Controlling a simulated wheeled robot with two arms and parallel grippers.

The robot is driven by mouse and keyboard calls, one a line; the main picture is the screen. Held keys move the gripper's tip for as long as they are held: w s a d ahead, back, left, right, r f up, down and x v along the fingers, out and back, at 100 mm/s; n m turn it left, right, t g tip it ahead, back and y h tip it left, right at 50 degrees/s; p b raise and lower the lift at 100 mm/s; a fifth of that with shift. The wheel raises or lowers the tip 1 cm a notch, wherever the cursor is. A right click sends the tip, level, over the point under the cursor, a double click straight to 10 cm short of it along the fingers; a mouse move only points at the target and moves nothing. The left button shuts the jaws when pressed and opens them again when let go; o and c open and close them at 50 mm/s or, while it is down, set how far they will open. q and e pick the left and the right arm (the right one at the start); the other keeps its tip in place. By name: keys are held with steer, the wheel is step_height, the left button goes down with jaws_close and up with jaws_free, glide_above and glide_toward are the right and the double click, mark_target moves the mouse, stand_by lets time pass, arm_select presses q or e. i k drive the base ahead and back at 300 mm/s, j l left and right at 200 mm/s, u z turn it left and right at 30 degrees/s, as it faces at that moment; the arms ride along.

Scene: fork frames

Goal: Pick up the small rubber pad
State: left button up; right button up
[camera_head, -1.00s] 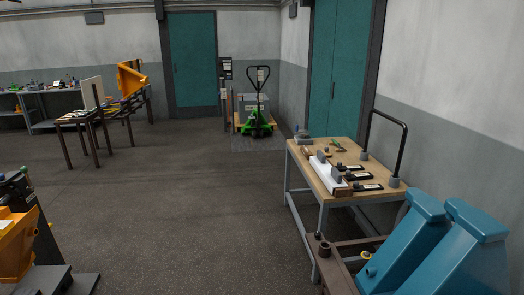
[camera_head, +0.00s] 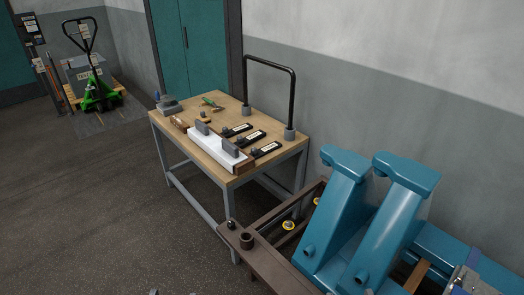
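A wooden-topped workbench (camera_head: 225,104) stands in the middle of the head view. A white bar (camera_head: 207,148) lies along its front side with two small dark grey blocks on it, one farther (camera_head: 203,128) and one nearer (camera_head: 231,149). Either could be the small rubber pad, but I cannot tell which piece on the bench is the pad. Several flat black pieces with light labels (camera_head: 252,137) lie beside the bar. Neither of my grippers shows clearly; only tiny dark tips, which I cannot identify, touch the bottom edge of the view.
A black hoop handle (camera_head: 270,60) rises at the bench's wall side. Big blue fork frames (camera_head: 385,235) on a brown steel frame (camera_head: 262,262) fill the lower right. A green pallet truck (camera_head: 99,92) stands far left. The floor (camera_head: 80,210) left of the bench is clear.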

mark_target(254, 153)
steer(key=i+j+z, duration=0.2)
steer(key=z, duration=0.4)
steer(key=i+j+z, duration=0.2)
steer(key=j+z, duration=0.15)
steer(key=j, duration=0.25)
steer(key=i+j+z, duration=0.2)
steer(key=j+z, duration=0.2)
steer(key=j, duration=0.25)
steer(key=i+j, duration=0.15)
steer(key=j, duration=0.35)
steer(key=i+j, duration=0.1)
steer(key=j, duration=0.4)
steer(key=i+j+z, duration=0.1)
steer(key=j, duration=0.45)
steer(key=i+j, duration=0.15)
steer(key=j, duration=0.35)
steer(key=i+j+z, duration=0.1)
steer(key=j, duration=0.4)
steer(key=i+j, duration=0.1)
steer(key=j, duration=0.45)
steer(key=i+j, duration=0.1)
steer(key=j, duration=0.4)
steer(key=z, duration=0.05)
